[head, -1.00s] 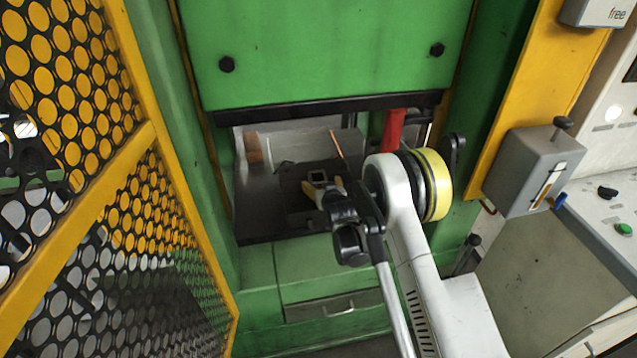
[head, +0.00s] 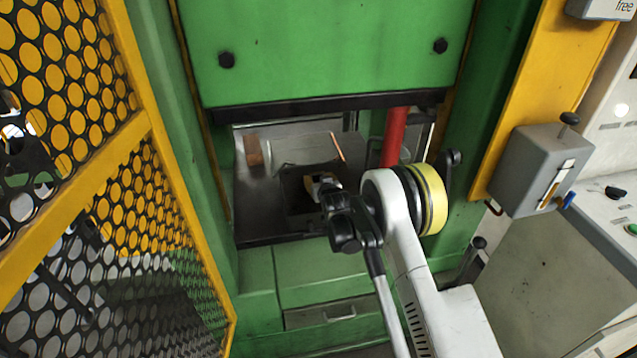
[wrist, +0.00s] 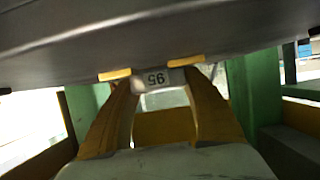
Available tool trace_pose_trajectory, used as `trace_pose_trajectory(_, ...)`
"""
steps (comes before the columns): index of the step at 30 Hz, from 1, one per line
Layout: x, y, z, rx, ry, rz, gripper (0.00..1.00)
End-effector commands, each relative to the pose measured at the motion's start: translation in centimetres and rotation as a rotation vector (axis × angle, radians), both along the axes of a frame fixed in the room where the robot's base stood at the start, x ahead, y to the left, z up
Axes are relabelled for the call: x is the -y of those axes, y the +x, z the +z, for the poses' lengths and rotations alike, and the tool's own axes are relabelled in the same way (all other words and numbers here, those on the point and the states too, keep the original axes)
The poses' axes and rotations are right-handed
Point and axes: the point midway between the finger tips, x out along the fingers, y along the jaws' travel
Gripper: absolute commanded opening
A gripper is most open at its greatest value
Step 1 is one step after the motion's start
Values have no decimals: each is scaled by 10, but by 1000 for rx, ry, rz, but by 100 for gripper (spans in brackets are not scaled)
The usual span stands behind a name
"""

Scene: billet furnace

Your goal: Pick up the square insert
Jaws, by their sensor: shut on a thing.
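My gripper (head: 318,181) is inside the green press opening, low over the dark press bed. In the wrist view, its two yellow-orange fingers (wrist: 155,80) are shut on the square insert (wrist: 157,80), a light grey piece marked "95" that appears upside down. Only the insert's marked face shows clearly between the fingers. In the head view, the gripper and wrist largely hide it. I cannot tell whether the insert touches the bed.
The press's green ram (head: 335,50) hangs above the opening. A red column (head: 394,137) stands to the right of my gripper. A brown block (head: 253,150) and a copper-coloured rod (head: 338,147) lie at the back. A yellow mesh guard (head: 150,130) stands left.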

Motion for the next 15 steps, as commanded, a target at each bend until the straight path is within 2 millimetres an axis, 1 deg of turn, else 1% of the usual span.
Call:
trace_pose_trajectory(5, 0, 0, 2, 1, 0, 0, 13)
trace_pose_trajectory(8, 0, 0, 11, 1, 0, 0, 13)
trace_pose_trajectory(11, 0, 0, 27, 1, 0, 0, 13)
trace_pose_trajectory(15, 0, 0, 57, 1, 0, 0, 13)
